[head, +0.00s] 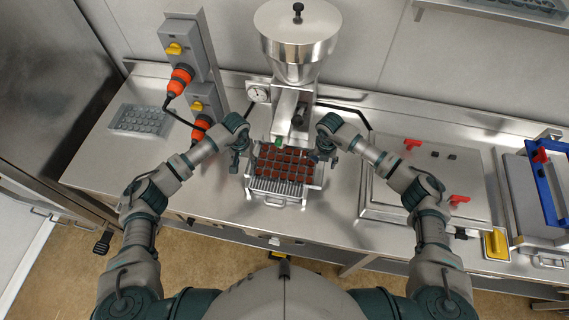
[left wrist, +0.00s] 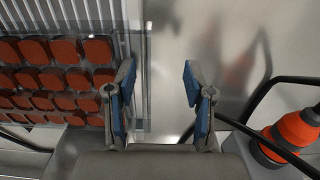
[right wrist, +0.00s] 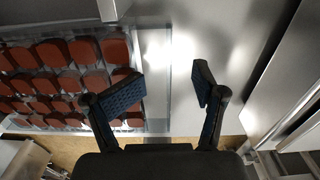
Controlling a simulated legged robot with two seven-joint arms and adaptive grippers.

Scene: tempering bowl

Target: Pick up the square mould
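The mould (head: 284,161) is a clear tray filled with rows of brown chocolate. It lies on a slatted metal rack below the tempering machine's spout. My left gripper (head: 239,156) is open and empty at the mould's left side. In the left wrist view, the mould (left wrist: 60,75) fills the left, and its clear edge shows between the fingers of the gripper (left wrist: 158,95). My right gripper (head: 321,155) is open and empty at the right side. In the right wrist view, the mould's clear edge (right wrist: 157,100) shows between the fingers (right wrist: 160,95). I cannot tell whether any finger touches the mould.
The steel tempering machine (head: 298,45) stands directly behind the mould. The slatted rack (head: 277,188) extends in front of it. A grey empty mould (head: 142,121) lies at the left by switch boxes with orange plugs (head: 180,80). A steel unit with red handles (head: 425,185) stands at the right.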

